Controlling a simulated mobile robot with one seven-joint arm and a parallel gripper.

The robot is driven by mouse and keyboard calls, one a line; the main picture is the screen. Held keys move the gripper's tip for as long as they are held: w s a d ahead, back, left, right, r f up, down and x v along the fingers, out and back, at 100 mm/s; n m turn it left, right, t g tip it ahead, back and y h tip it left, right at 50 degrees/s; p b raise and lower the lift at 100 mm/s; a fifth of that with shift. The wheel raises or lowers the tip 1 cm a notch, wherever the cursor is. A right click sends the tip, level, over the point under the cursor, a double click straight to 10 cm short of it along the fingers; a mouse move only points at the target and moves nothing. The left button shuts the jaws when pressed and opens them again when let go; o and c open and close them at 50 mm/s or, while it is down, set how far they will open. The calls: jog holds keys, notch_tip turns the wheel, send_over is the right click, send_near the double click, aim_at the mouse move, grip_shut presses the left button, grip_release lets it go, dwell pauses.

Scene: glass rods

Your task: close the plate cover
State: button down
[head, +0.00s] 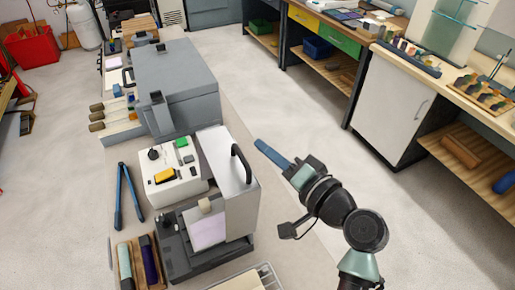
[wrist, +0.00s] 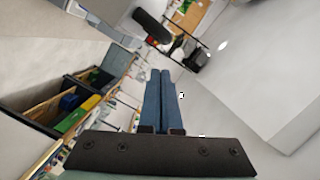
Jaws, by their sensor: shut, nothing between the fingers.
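The plate cover (head: 225,172) is a light grey metal panel with a curved black handle (head: 239,163). It stands raised on a low dark unit (head: 176,262), with a pale square face (head: 208,232) towards the front. My gripper (head: 259,144) has long blue fingers that are pressed together and empty. In the head view it is to the right of the cover, its tips beside the handle and apart from it. In the wrist view the shut fingers (wrist: 160,76) point up the picture, and a dark rounded bar, probably the handle (wrist: 152,25), shows beyond the tips.
A white control box (head: 168,180) with a yellow display stands left of the cover. A large grey furnace-like box (head: 178,85) is behind. Blue tongs (head: 128,196) lie at left and a wire tray (head: 258,278) is in front. Open floor lies to the right.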

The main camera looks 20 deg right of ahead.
aim_at(226, 177)
jog(key=shift+s+a+f+p, duration=0.1)
jog(key=shift+a+f+p, duration=0.3)
jog(key=shift+a, duration=0.65)
jog(key=shift+f, duration=0.1)
